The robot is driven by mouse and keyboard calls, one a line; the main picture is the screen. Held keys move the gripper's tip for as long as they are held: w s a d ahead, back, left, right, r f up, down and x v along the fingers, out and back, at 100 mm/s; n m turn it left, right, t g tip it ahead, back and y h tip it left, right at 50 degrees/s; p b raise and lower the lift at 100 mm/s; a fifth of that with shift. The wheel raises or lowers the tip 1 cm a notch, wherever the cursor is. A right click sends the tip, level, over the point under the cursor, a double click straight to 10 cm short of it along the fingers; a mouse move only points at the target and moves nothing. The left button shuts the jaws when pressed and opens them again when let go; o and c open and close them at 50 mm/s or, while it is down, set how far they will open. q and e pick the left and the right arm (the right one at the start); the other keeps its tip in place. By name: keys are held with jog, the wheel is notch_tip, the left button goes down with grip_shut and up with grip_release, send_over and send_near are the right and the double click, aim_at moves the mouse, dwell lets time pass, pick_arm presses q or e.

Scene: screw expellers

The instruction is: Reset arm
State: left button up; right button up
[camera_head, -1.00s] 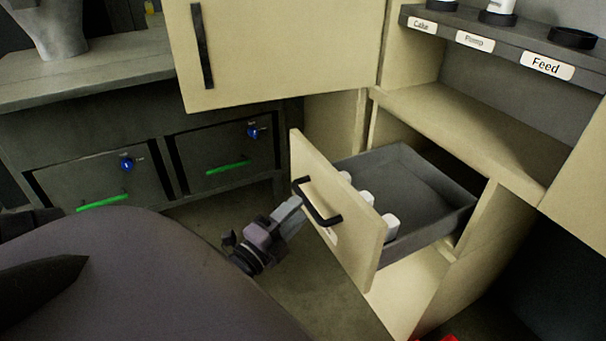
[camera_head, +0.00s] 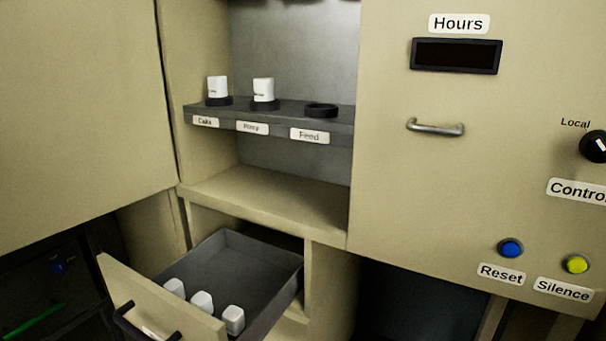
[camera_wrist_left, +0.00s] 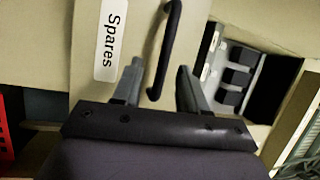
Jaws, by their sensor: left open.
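My left gripper (camera_wrist_left: 158,88) shows in the left wrist view with its two fingers apart. The black handle (camera_wrist_left: 166,50) of the drawer labelled Spares (camera_wrist_left: 110,40) lies in line with the space between the fingertips; I cannot tell whether either finger touches it. In the head view the drawer (camera_head: 236,256) is pulled out, with its black handle (camera_head: 140,325) at the bottom edge. Neither gripper shows in the head view.
Three white blocks (camera_head: 202,301) sit inside the drawer. Above, a shelf (camera_head: 275,121) labelled Cake, Pump and Feed holds two white pieces (camera_head: 263,90); the Feed ring (camera_head: 321,110) is empty. A panel at right has Reset (camera_head: 510,249) and Silence (camera_head: 577,265) buttons.

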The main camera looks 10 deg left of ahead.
pick_arm(q)
jog(key=s+d+f+n+g+h, duration=0.2)
jog(key=s+d+f+n+g, duration=0.15)
jog(key=d+f+n, duration=0.4)
jog(key=s+d+f+n+g+h, duration=0.25)
jog(key=d+f+n+g, duration=0.2)
jog(key=d, duration=0.55)
notch_tip(320, 180, up, 15)
jog(key=s+a+n+g+p, duration=0.1)
jog(key=s+p, duration=0.1)
jog(key=p, duration=1.7)
jog(key=shift+s+y, duration=0.15)
jog(key=shift+y, duration=0.3)
